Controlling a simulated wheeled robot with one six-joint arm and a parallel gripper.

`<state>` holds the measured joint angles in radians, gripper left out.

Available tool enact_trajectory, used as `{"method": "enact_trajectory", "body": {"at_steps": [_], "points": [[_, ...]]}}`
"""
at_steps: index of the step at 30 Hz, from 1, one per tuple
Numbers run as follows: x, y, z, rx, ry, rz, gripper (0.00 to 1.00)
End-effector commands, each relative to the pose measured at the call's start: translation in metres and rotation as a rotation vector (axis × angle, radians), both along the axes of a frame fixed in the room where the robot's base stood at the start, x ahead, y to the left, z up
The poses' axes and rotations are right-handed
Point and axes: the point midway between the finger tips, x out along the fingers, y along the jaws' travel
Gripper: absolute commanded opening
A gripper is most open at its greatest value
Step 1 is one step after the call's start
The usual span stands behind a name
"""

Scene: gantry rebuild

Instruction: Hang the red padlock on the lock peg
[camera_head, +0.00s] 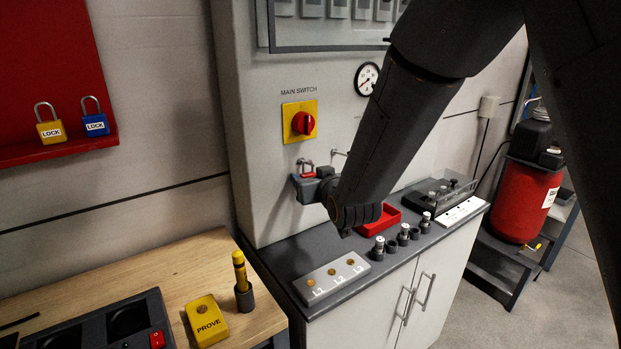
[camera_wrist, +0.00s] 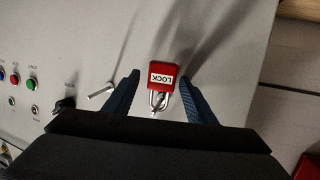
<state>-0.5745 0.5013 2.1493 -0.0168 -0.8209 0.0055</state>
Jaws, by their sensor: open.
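The red padlock (camera_wrist: 163,76) is between the two blue fingers of my gripper (camera_wrist: 160,77) in the wrist view. Its white LOCK label is upside down there. Gaps show between the padlock and both fingers, so my gripper is open around it. Its metal shackle appears to loop around a small metal peg (camera_wrist: 156,113) on the grey cabinet face; the exact contact is hard to see. In the head view the padlock (camera_head: 307,172) is below the main switch, shackle up, partly hidden by my gripper (camera_head: 304,186).
A second metal peg (camera_wrist: 101,91) sticks out beside the padlock. The red main switch (camera_head: 303,123) on its yellow plate is just above. A red tray (camera_head: 378,222) and a terminal block (camera_head: 331,280) lie on the counter below. Yellow (camera_head: 50,130) and blue (camera_head: 95,125) padlocks stand on the red shelf.

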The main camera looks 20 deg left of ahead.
Motion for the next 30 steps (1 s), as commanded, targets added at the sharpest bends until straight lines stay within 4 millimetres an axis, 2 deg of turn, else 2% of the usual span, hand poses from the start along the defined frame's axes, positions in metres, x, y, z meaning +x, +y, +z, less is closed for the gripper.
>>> {"method": "enact_trajectory", "body": {"at_steps": [7, 18, 25, 28, 30], "points": [[-0.008, -0.005, 0.003, 0.000, -0.001, 0.001, 0.53], [-0.049, -0.033, 0.015, 0.001, -0.001, 0.000, 0.53], [-0.061, -0.043, 0.019, -0.001, 0.003, -0.003, 0.53], [-0.060, -0.059, 0.011, -0.024, 0.037, -0.026, 0.53], [-0.057, -0.083, -0.001, -0.058, 0.093, -0.062, 0.53]]}}
